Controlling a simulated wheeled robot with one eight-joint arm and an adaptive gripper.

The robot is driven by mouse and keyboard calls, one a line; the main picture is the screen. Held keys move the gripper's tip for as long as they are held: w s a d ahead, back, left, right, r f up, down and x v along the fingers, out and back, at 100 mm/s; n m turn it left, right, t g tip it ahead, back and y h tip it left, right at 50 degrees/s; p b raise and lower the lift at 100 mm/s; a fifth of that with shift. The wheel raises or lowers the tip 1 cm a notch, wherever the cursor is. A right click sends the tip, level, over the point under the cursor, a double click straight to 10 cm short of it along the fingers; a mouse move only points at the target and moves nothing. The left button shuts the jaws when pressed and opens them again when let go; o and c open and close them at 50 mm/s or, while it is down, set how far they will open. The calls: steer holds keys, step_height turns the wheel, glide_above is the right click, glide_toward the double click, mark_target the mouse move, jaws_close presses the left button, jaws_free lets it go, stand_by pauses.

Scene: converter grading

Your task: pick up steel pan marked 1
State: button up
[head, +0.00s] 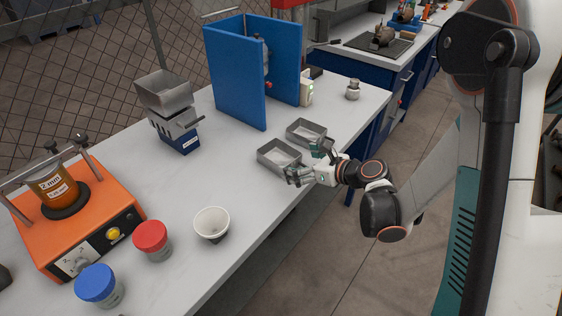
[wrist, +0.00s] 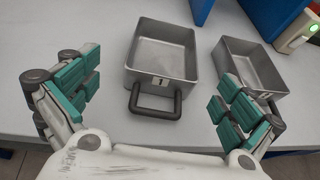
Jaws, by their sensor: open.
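The steel pan marked 1 (wrist: 162,55) is a grey rectangular pan with a dark loop handle (wrist: 155,103) toward me and a "1" label on its near wall. In the head view it is the nearer pan (head: 277,155) on the white bench. A second steel pan (wrist: 250,65) stands to its right; its label is not readable. It also shows in the head view (head: 306,131). My gripper (wrist: 160,96) is open, with green-padded fingers on either side of the handle and apart from it. In the head view, my gripper (head: 309,162) is at the bench's front edge.
A blue upright enclosure (head: 240,70) stands behind the pans. A grey hopper on a blue base (head: 178,135) stands to the left. An orange shaker (head: 85,220), a white cup (head: 212,223), a red-lidded jar (head: 151,240) and a blue-lidded jar (head: 98,286) stand at the near left.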

mark_target(281, 163)
steer(key=b+x, duration=0.3)
steer(key=x, duration=0.5)
steer(key=shift+w, duration=0.2)
steer(key=c, duration=1.2)
